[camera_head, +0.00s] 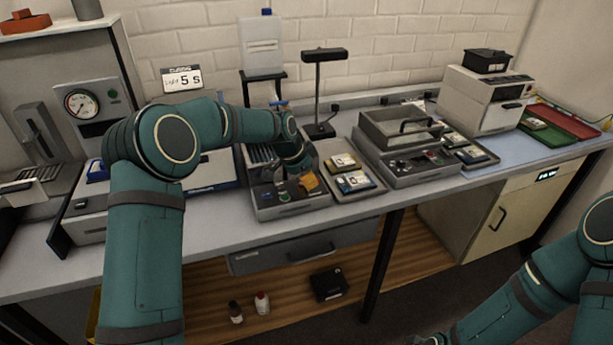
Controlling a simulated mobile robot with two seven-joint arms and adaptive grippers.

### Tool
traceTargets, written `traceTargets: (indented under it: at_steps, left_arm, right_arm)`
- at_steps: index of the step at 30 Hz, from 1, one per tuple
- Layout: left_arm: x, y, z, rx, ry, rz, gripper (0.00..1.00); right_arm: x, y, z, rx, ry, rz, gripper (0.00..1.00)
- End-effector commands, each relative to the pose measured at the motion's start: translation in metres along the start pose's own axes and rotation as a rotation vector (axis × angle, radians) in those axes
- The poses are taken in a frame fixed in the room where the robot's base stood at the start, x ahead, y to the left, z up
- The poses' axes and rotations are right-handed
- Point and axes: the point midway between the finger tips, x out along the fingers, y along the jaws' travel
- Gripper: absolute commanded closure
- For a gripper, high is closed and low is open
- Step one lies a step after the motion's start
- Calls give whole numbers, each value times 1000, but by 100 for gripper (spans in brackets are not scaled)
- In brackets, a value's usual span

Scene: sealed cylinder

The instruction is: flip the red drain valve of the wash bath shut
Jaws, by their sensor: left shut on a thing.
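A grey unit with a slotted basin (262,157), which I take for the wash bath, stands on the bench left of centre. Its front panel has a green button and small controls. My left gripper (301,177) points down over its right side, small and partly hidden by my wrist. It is shut on a small orange-yellow piece (310,185) at the panel's right. I cannot make out a red valve; it may be hidden behind my wrist. My right arm shows at lower right, with its gripper out of view.
A tray with small boards (369,187) adjoins the unit on the right, near a black lamp stand (312,95). A lidded grey machine (391,161) and a white box machine (485,97) stand farther right. A bottle (262,45) sits on a black stand behind.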

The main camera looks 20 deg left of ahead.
Motion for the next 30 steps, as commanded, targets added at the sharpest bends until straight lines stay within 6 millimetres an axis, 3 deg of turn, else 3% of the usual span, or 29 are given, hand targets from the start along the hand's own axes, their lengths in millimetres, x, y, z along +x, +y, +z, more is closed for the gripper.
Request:
traceTargets:
  at_steps: [9,24,25,27,30]
  left_arm:
    - [2,3,2,96,-5,46,100]
    - [3,4,2,111,-6,53,100]
    - [3,4,2,111,-6,53,78]
    - [3,4,2,110,-5,52,55]
    - [2,3,1,110,-4,50,55]
  right_arm:
    - [-4,-2,-2,2,5,1,53]
    - [-4,-2,-2,2,5,1,53]
    - [-4,-2,-2,2,5,1,53]
    - [-4,-2,-2,2,5,1,53]
    - [-4,-2,-2,2,5,1,53]
